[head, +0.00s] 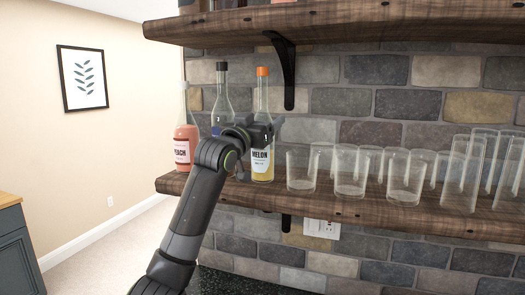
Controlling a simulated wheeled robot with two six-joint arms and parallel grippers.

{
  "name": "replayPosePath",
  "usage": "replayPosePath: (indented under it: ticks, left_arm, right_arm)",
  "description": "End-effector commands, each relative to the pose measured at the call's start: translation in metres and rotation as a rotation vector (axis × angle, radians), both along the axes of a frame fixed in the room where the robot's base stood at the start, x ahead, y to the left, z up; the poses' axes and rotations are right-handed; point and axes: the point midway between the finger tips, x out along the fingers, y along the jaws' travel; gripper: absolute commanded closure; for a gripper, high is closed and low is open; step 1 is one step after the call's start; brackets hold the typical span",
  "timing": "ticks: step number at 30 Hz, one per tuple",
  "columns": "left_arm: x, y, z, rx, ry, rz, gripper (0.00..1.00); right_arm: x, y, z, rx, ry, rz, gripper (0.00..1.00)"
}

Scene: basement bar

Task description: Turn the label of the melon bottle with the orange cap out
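The melon bottle (262,101) stands upright on the lower wooden shelf, with an orange cap (262,71) and yellow liquid at its base. Its white label (260,160) shows the word MELON, facing roughly toward me, its left part partly covered. My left gripper (274,127) is at the bottle's middle, in front of it and overlapping it. I cannot tell whether the fingers touch or grip the glass. My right gripper is out of view.
A peach bottle (184,140) and a black-capped bottle (222,95) stand to the left, the latter mostly behind my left arm. Several clear glasses (350,172) crowd the shelf to the right. The lower shelf (330,205) has a narrow bare front edge; an upper shelf (370,22) and bracket (286,75) are overhead.

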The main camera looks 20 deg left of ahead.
Motion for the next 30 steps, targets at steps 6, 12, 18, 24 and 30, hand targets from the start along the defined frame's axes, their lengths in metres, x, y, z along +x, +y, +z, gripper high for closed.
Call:
replayPosePath:
  ticks: [6,12,18,24,30]
  left_arm:
    - [-0.003,0.0,0.001,0.001,-0.002,0.0,0.31]
    - [-0.021,0.004,0.001,0.001,-0.005,0.0,0.31]
    - [-0.041,0.009,0.001,0.001,-0.004,0.0,0.31]
    - [-0.06,0.013,0.001,0.002,-0.004,0.001,0.31]
    - [-0.08,0.017,0.001,0.002,-0.006,0.001,0.31]
  right_arm:
    - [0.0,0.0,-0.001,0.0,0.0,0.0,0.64]
    - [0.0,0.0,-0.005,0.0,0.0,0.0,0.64]
    - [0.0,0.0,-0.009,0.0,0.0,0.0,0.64]
    - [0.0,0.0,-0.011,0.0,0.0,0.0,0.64]
    - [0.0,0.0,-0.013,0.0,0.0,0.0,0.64]
